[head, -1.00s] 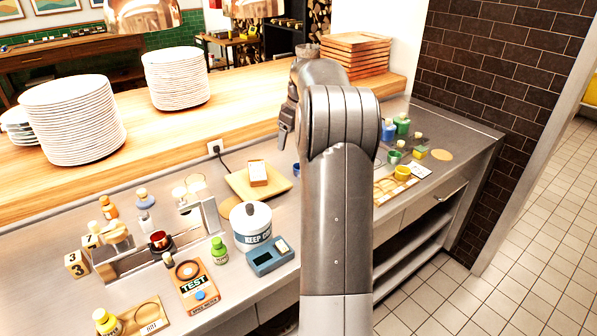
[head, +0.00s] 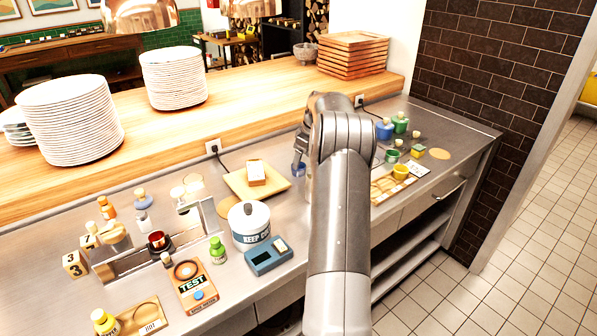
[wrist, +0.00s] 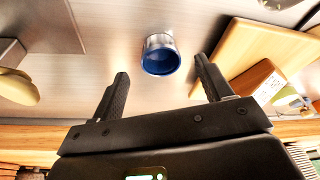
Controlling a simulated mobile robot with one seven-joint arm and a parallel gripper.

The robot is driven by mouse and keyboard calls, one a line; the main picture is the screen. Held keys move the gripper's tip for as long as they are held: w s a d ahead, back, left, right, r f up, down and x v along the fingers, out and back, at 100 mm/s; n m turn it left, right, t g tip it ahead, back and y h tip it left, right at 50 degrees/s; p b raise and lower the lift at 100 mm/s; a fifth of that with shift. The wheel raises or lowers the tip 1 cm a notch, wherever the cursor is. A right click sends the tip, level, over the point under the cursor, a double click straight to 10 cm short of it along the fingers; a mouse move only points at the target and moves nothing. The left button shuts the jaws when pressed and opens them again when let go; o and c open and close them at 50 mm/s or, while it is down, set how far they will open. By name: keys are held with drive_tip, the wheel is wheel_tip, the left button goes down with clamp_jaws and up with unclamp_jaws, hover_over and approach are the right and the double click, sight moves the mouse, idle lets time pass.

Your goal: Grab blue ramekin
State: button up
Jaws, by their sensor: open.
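The blue ramekin (wrist: 161,56) stands on the steel counter, its dark blue inside visible in the wrist view. It lies centred, just beyond the fingertips, with no finger visibly touching it. In the head view only a small blue part of the ramekin (head: 298,170) shows below the fingers, partly hidden by my arm. My gripper (wrist: 161,68) is open and empty, its fingers on either side of the line to the ramekin. In the head view my gripper (head: 299,158) reaches down close to it.
A wooden board (head: 238,187) with a small box (head: 256,172) lies left of the ramekin. A white pot (head: 250,232) stands nearer. Green and blue bottles, a green cup (head: 392,156) and a yellow cup (head: 400,171) stand to the right. The wooden ledge (head: 215,135) rises behind.

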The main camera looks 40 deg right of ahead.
drive_tip(key=x, duration=0.4)
drive_tip(key=shift+w+a+f, duration=0.1)
drive_tip(key=shift+w, duration=0.15)
drive_tip(key=c, duration=1.1)
